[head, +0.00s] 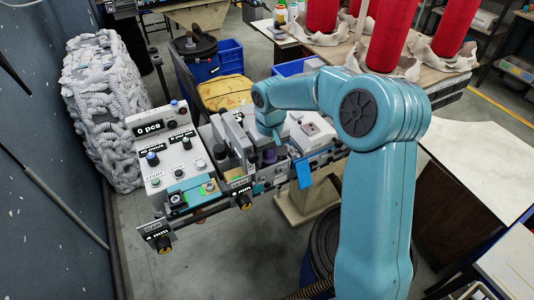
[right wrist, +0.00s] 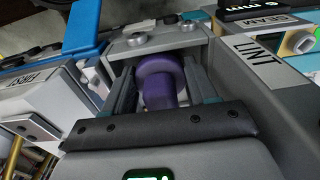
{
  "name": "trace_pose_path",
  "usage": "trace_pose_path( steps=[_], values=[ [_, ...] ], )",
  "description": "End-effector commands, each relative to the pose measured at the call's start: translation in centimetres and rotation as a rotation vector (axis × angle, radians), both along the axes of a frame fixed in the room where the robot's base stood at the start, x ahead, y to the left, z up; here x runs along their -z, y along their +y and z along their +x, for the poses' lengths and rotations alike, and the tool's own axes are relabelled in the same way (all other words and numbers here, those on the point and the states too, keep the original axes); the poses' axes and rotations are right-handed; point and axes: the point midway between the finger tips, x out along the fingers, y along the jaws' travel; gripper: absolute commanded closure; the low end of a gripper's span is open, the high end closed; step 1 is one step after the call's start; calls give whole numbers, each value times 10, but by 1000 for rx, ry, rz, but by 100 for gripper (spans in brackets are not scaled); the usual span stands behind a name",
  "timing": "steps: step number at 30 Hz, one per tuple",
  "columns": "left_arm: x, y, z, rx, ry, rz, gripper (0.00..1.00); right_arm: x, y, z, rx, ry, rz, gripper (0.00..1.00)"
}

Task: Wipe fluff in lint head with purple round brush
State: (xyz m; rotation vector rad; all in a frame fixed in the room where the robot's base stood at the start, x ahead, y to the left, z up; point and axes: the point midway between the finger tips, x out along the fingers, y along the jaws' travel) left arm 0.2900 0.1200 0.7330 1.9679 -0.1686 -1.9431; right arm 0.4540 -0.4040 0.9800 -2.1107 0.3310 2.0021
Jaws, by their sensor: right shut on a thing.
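The purple round brush (right wrist: 160,82) shows in the right wrist view, between the two fingers of my right gripper (right wrist: 163,92). The gripper is shut on it. The brush's round end sits close to a grey metal part with bolts, and I cannot tell whether they touch. The lint head (right wrist: 272,92) is the grey housing marked LINT, just right of the brush. In the head view my right gripper (head: 268,154) is over the middle of the machine, and its tips are small and partly hidden. I cannot make out any fluff. My left gripper is not in view.
A control panel (head: 170,150) reading 0 pcs stands at the machine's left. A grey block marked FIRST (right wrist: 40,95) lies left of the brush, with a blue part (right wrist: 84,25) beyond.

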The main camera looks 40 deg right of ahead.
Motion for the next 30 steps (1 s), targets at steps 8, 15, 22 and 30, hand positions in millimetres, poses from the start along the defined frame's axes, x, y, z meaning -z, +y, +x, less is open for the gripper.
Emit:
trace_pose_path(
  steps=[8, 15, 22, 30],
  values=[
    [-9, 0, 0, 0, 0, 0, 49, -11, 0, 1, 0, -1, 0, 100],
    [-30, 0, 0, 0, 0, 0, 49, -38, 0, 0, 0, 0, 0, 100],
    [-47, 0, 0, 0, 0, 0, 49, -61, 0, 0, 0, -1, 0, 100],
    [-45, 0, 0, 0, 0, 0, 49, -60, 0, 0, 0, 0, 0, 100]
  ],
)
